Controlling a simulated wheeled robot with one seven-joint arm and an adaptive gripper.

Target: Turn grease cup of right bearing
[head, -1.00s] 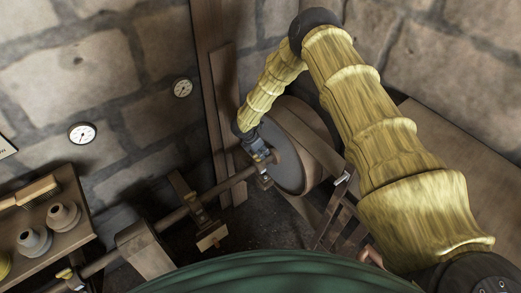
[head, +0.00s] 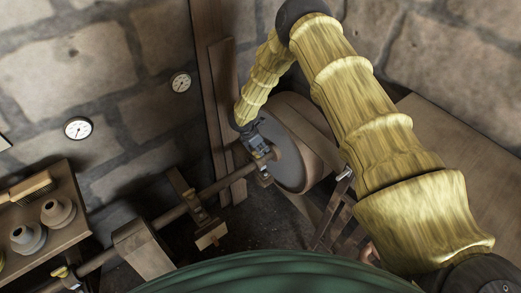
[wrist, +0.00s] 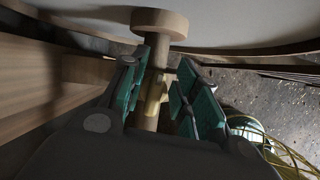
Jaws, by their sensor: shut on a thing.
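My gripper (head: 261,153) is down at the right end of the shaft, close beside the large pulley wheel (head: 279,152). In the wrist view, my gripper (wrist: 160,97) has its teal-padded fingers on either side of a small brass-coloured piece, which looks like the grease cup (wrist: 154,97) of the right bearing. The jaws are closed on it. The shaft (wrist: 155,55) runs behind it to a round hub at the wheel. The right bearing itself is mostly hidden by my gripper in the head view.
The shaft (head: 208,193) runs left past a lever with a wooden block (head: 211,235) and a wooden box (head: 145,249). Two gauges hang on the stone wall. Another brass cup (head: 64,274) sits at lower left.

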